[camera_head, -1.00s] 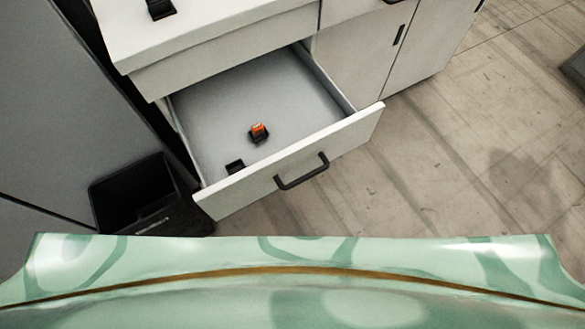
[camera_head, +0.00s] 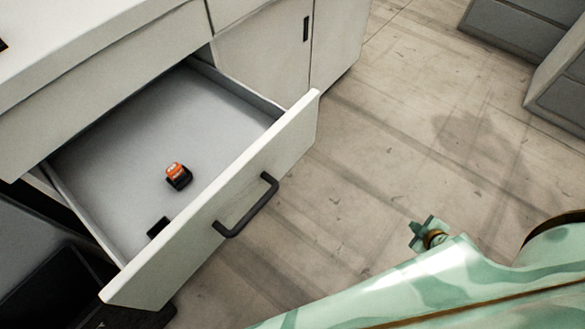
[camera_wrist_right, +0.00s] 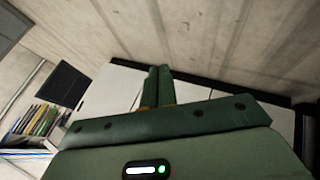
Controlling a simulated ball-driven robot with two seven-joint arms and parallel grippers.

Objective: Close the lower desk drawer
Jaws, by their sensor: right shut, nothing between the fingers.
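The lower desk drawer (camera_head: 235,190) is pulled well out from the white desk, with its front panel and black bar handle (camera_head: 247,206) facing the lower right in the head view. Inside lie an orange-and-black object (camera_head: 178,175) and a small black item (camera_head: 158,227) near the front panel. My right gripper (camera_head: 428,236) is off to the right of the drawer front, over the floor and apart from it. In the right wrist view my right gripper (camera_wrist_right: 158,70) has its two green fingers together, with nothing between them. My left gripper is not in view.
The white desk top (camera_head: 75,30) and a closed cabinet door (camera_head: 265,55) are above and beside the drawer. A black bin (camera_head: 60,290) stands at the lower left. Grey boxes (camera_head: 515,35) stand at the upper right. The wooden floor between is clear.

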